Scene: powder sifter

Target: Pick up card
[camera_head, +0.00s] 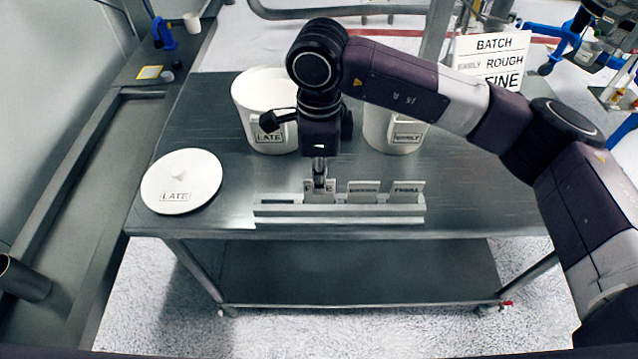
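A grey metal card rack (340,208) stands near the front edge of the steel table. It holds upright pale cards in a row. The right card (406,191) and middle card (363,191) carry dark lettering too small to read surely. My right gripper (319,181) points down at the left card (311,196), with a fingertip in front of that card's upper part. The card still stands in the rack. The fingers overlap in this view, so I cannot tell whether they are closed on it. My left gripper is not in view.
A white bucket labelled LATE (251,98) and another labelled EARLY (378,132) stand behind the rack. A white lid labelled LATE (196,171) lies left. A sign (488,62) reads BATCH, ROUGH, FINE. The steel table (470,200) is clear at right.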

